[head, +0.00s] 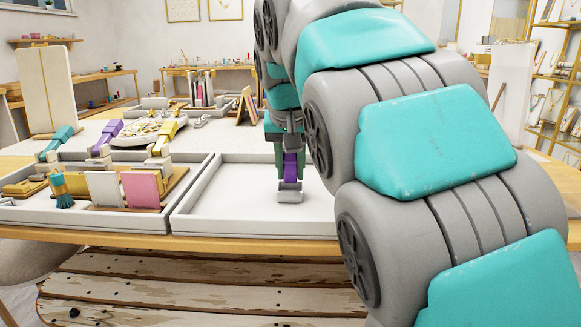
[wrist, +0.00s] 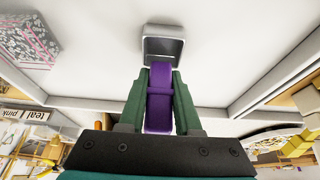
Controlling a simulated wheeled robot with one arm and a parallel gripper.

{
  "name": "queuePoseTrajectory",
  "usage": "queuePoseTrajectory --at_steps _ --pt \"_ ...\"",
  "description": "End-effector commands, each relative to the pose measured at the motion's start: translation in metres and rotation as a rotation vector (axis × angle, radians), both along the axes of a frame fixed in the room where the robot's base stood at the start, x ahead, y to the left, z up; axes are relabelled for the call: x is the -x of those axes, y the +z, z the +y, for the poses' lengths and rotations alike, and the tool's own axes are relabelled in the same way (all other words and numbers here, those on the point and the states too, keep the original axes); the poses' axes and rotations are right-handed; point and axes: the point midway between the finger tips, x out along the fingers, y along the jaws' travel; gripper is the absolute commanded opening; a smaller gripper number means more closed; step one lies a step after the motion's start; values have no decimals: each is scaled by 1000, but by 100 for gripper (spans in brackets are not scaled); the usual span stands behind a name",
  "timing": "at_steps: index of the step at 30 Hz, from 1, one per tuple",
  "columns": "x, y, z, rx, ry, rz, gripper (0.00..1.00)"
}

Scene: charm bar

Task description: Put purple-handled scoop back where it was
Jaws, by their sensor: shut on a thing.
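My gripper (head: 290,152) is shut on the purple handle of a scoop (head: 290,194) over the empty white tray (head: 240,213) at the centre. The scoop hangs upright, its grey square head pointing down. I cannot tell if the head touches the tray floor. In the wrist view the purple-handled scoop (wrist: 160,88) lies between my green fingers (wrist: 160,78), its grey head beyond the tips. At the left, a teal-handled tool (head: 60,138), a purple-handled tool (head: 106,134) and a yellow-handled tool (head: 163,137) lean at the back edge of the other tray.
The left tray (head: 90,222) holds a teal brush (head: 60,190), a white card (head: 103,189) and a pink card (head: 141,190) on wooden stands. A plate of gold charms (head: 148,130) and an upright cream board (head: 46,90) stand behind. My arm hides the right side of the table.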

Motion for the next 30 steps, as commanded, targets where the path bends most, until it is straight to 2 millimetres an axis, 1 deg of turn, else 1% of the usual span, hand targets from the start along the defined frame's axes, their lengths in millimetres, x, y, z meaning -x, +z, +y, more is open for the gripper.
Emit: queuePoseTrajectory --at_steps 1,2,9,16,20,25,30 --pt "0 -2 0 0 0 1 0" --pt "0 -2 0 0 0 0 36" --pt "0 -2 0 0 0 1 62" --pt "0 -2 0 0 0 1 62" --pt "0 3 0 0 0 -1 62" --pt "6 18 1 -1 0 -3 62" --pt "15 39 1 -1 0 -3 62"
